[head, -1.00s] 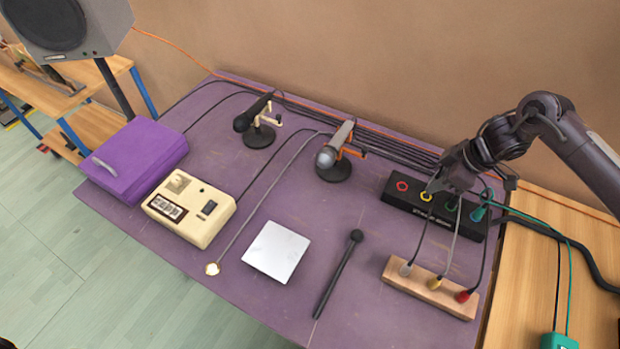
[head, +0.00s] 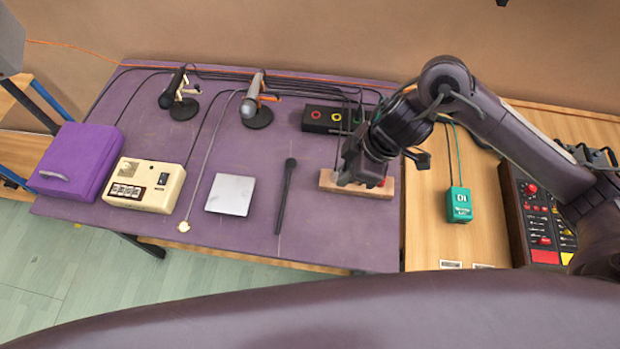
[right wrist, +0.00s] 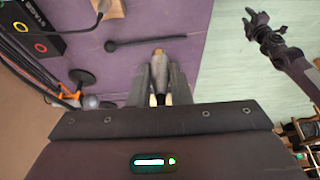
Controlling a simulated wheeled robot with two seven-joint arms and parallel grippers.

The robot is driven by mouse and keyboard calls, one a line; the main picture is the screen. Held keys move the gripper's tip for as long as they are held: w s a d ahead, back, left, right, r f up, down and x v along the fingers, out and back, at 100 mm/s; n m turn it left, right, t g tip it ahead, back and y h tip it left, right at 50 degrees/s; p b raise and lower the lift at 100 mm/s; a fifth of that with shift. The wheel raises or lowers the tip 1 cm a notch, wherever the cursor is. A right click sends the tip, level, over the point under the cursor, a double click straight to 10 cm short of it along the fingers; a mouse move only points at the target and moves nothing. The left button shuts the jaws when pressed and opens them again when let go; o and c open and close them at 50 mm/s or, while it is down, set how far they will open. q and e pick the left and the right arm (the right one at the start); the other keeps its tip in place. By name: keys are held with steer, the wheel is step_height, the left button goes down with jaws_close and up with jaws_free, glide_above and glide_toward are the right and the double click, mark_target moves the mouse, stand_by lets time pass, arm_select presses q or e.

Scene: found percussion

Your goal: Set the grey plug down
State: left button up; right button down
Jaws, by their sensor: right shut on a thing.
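My right gripper (head: 358,182) is over the wooden block (head: 330,184) at the right of the purple table. In the right wrist view its fingers (right wrist: 158,72) are shut on the grey plug (right wrist: 158,57), which points away from the camera. In the head view the gripper hides the plug and much of the block. A red plug (head: 381,183) shows at the block's right end. Whether the grey plug touches the block cannot be told. My left gripper (right wrist: 256,20) shows only in the right wrist view, apart from the table, with its fingers apart.
A black mallet (head: 285,198) lies left of the block, then a white square pad (head: 230,194). The black socket box (head: 325,119) stands behind the block with cables. Two microphones on stands, a cream box (head: 145,186) and a purple case (head: 75,163) fill the left.

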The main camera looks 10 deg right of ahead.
steer(key=shift+f+b, duration=2)
steer(key=shift+f, duration=8)
steer(key=shift+f, duration=0.15)
steer(key=c, duration=1.3)
jaws_free()
steer(key=shift+c, duration=0.2)
